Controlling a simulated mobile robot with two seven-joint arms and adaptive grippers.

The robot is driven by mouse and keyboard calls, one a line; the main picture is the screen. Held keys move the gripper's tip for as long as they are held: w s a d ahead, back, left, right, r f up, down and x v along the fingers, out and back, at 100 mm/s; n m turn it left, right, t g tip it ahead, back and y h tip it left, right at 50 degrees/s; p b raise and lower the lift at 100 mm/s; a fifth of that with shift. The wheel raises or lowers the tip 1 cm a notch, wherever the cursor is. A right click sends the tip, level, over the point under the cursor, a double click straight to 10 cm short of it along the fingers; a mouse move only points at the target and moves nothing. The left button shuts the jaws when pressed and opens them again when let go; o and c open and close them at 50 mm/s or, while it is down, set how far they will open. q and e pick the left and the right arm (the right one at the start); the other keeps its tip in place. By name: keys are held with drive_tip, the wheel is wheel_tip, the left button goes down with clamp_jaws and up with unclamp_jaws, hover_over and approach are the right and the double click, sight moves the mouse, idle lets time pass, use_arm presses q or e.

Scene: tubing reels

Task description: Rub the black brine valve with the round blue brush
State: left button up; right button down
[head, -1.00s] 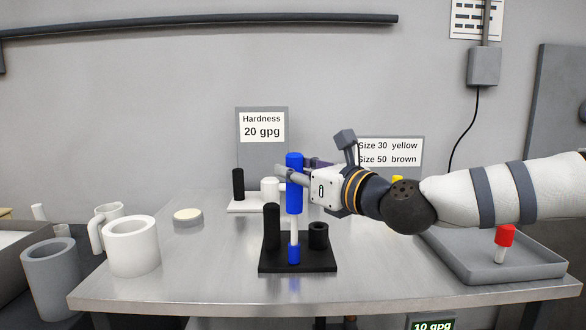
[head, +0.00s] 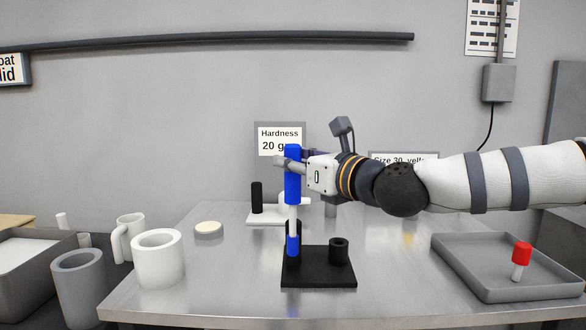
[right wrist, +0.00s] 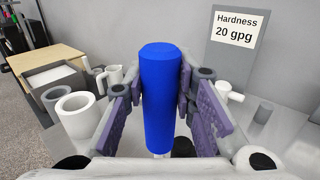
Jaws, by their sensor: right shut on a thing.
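The round blue brush (head: 292,175) hangs upright in my right gripper (head: 290,163), with a blue handle on top, a white shaft and a blue head at the bottom. The right wrist view shows the blue handle (right wrist: 160,95) between the purple finger pads. The black brine valve (head: 320,279) has a flat black base, a taller post at left and a short hollow post at right. The brush head is in front of the taller post and hides most of it; I cannot tell whether they touch. My left gripper is not in view.
A second valve, white with a black post (head: 257,197), stands behind. A grey tray (head: 465,268) at right holds a red-topped brush (head: 521,260). A white cup (head: 158,258), a white jug (head: 130,236) and a grey cup (head: 78,287) are at left. A round pale disc (head: 208,229) lies on the table.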

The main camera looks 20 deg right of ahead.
drive_tip(key=shift+s+r, duration=0.1)
drive_tip(key=shift+r, duration=1.3)
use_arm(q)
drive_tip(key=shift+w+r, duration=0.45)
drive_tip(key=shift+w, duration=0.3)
use_arm(e)
drive_tip(key=shift+f, duration=0.1)
